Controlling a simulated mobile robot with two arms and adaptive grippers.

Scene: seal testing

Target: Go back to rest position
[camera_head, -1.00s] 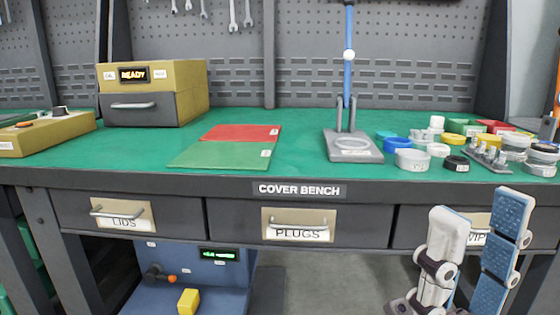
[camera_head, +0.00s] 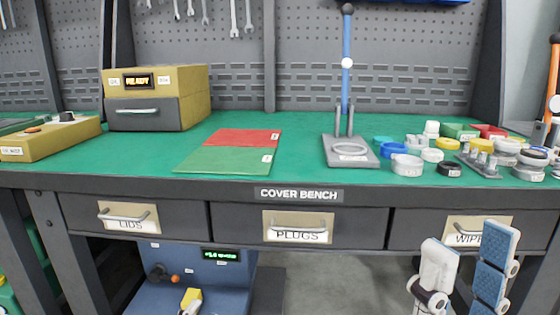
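My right gripper (camera_head: 464,275) shows at the bottom right, in front of the bench's right drawer. Its two fingers, with blue pads on one of them, stand upright and wide apart with nothing between them. It is apart from the bench and below the bench top's edge. My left gripper is not in view. The cover bench (camera_head: 220,192) has a green top, with a red mat (camera_head: 243,137) and a green mat (camera_head: 225,160) lying on it.
A tan and grey box (camera_head: 156,97) with a lit display stands at the back left. A stand with a blue post (camera_head: 346,85) is right of centre. Several caps and rings crowd the right, including a white jar (camera_head: 407,166). A blue machine (camera_head: 185,285) stands under the bench.

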